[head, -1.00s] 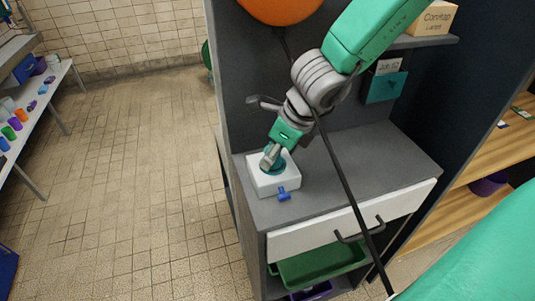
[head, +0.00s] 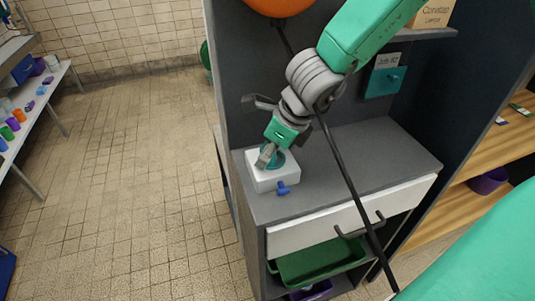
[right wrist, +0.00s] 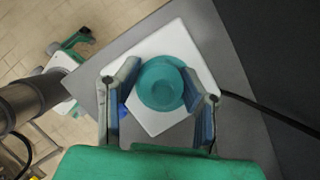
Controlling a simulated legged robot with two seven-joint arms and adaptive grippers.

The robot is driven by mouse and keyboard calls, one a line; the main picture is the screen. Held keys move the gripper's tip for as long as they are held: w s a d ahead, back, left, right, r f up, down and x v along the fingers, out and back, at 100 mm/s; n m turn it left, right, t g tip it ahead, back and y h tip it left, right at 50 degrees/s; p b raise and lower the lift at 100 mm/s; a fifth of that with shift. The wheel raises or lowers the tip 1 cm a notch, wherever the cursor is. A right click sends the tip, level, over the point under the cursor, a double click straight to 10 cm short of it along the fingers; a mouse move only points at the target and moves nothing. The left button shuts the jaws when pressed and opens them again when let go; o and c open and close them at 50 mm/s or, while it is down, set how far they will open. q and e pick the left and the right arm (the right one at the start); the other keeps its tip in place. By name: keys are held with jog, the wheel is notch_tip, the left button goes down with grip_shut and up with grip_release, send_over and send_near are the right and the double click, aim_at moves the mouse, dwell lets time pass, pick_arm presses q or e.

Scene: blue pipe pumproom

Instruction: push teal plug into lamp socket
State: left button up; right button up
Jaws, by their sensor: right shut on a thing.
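The teal plug (right wrist: 162,84) is a round, stepped piece between the fingers of my right gripper (right wrist: 160,98) in the right wrist view. The gripper is shut on it. The plug is over the top of a white box (right wrist: 152,122), which seems to be the lamp socket; the plug hides any opening. I cannot tell whether it is seated. In the head view the right gripper (head: 265,156) reaches down to the white box (head: 268,182), with a teal edge (head: 276,159) of the plug beside its fingertips. My left gripper is not in view.
The box stands on a grey counter (head: 350,160) near its left edge. A small blue piece (head: 283,188) is at its front. An orange rounded thing (head: 278,5) hangs above. A dark cord or rod (head: 345,185) crosses before the counter. A white drawer (head: 310,230) is below.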

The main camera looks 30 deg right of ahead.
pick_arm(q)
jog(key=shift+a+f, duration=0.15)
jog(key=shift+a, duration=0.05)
pick_arm(e)
jog(key=shift+s+f, duration=0.45)
jog(key=shift+f, duration=0.1)
jog(key=o, duration=1.2)
jog(key=shift+o, duration=0.9)
jog(key=shift+w+f, duration=0.1)
jog(key=shift+w, duration=0.05)
jog(key=shift+w+a, duration=0.1)
jog(key=shift+w, duration=0.1)
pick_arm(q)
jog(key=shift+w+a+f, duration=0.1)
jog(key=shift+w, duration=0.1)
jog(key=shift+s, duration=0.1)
pick_arm(e)
jog(key=shift+r, duration=0.2)
jog(key=shift+s+d+r, duration=0.15)
jog(key=shift+d+r, duration=0.15)
jog(key=shift+r, duration=0.2)
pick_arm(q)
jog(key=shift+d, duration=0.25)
pick_arm(e)
jog(key=v, duration=1)
jog(key=shift+r, duration=0.4)
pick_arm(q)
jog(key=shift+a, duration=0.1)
pick_arm(e)
jog(key=shift+a, duration=0.15)
